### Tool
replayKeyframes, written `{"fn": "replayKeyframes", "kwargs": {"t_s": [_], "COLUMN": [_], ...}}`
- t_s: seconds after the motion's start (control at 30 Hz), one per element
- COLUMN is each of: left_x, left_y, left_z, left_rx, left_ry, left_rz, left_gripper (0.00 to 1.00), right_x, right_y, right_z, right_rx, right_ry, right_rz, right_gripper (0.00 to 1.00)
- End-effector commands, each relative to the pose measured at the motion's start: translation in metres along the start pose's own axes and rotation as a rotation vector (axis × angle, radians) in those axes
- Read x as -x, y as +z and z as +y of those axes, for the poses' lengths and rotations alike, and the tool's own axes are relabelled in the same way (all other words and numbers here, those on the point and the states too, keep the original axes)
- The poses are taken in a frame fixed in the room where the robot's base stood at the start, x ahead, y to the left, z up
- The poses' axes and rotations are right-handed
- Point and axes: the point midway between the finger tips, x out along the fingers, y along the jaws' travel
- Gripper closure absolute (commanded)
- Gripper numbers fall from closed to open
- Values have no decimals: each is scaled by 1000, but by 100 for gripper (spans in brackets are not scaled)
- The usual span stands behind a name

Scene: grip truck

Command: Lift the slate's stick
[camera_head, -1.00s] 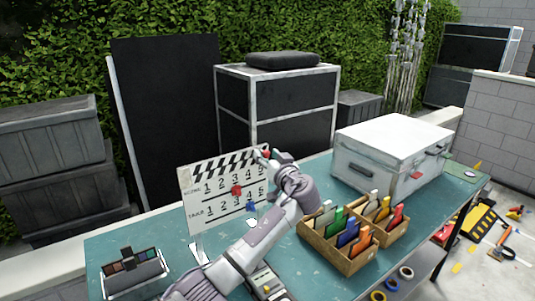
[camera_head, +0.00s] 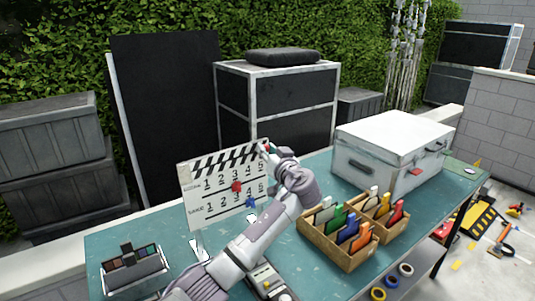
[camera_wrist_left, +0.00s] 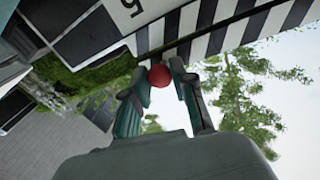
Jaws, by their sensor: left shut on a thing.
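The white slate (camera_head: 215,208) with black numbers stands on the teal table, facing me. Its black-and-white striped stick (camera_head: 222,161) runs along the top, sloping up to the right. My left gripper (camera_head: 265,149) is at the stick's right end. In the left wrist view, a round red knob (camera_wrist_left: 160,76) sits between the two fingers of my left gripper (camera_wrist_left: 165,72), at the edge of the stripes (camera_wrist_left: 222,38). The fingers are shut on this knob. My right gripper is out of view.
Wooden boxes of coloured cards (camera_head: 349,260) and a white case (camera_head: 392,150) stand right of my arm. A palette stand (camera_head: 135,268) is at the table's left.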

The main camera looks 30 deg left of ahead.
Motion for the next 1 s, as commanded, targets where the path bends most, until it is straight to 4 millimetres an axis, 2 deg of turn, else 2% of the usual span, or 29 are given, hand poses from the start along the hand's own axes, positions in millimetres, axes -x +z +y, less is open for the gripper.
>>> {"fn": "replayKeyframes", "kwargs": {"t_s": [0.17, 0.5, 0.7, 1.0], "left_x": [1, 3, 5, 8], "left_y": [-13, -66, -94, -118], "left_z": [-3, -26, -43, -62], "left_rx": [81, 326, 456, 571], "left_ry": [-3, -12, -17, -21], "left_rz": [15, 63, 89, 112], "left_gripper": [100, 100, 100, 100], "right_x": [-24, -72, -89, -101], "right_y": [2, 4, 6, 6], "right_z": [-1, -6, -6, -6], "right_rx": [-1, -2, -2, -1], "right_ry": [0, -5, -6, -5], "right_rz": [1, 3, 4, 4], "right_gripper": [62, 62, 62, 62]}}
